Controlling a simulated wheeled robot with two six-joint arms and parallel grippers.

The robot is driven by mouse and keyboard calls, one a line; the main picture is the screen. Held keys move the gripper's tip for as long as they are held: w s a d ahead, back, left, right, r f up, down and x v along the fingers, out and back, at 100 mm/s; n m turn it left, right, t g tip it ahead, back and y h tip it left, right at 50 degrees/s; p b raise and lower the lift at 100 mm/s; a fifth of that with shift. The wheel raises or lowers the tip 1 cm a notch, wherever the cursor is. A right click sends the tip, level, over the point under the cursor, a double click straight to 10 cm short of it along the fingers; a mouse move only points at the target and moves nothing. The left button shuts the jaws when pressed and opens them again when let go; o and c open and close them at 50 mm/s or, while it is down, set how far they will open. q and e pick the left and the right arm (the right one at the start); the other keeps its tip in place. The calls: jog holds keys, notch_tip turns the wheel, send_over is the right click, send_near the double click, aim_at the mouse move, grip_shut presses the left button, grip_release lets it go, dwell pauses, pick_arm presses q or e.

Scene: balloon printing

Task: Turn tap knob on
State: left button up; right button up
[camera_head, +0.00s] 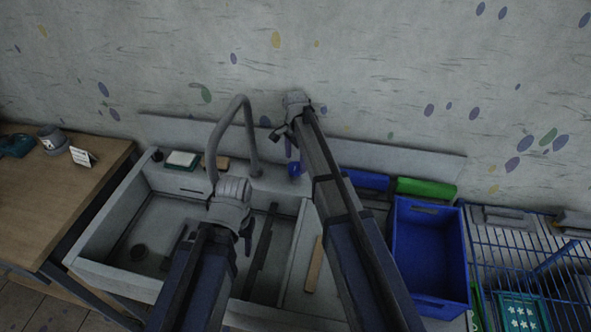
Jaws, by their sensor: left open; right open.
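The grey tap (250,130) arches up from the back ledge of the sink (90,262), its spout curving down over the left part of the basin. A small blue piece (295,169), which looks like the tap knob, sits on the back ledge to the right of the tap. My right gripper (289,143) is open, above and slightly left of the blue piece; a gap shows between them. My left gripper (246,238) is open over the sink basin, in front of the tap; its fingers are mostly hidden behind its wrist. Both grippers look empty.
A sponge (182,159) lies on the ledge left of the tap. A wooden table (40,195) with a cup (52,138) stands at left. A blue crate (428,255), a green bin (425,188) and a wire rack (530,262) stand at right. A wall closes the back.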

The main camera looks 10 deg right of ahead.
notch_tip(320, 180, down, 2)
jog(key=shift+f+b, duration=0.1)
jog(key=shift+b, duration=0.55)
jog(key=c, duration=1.4)
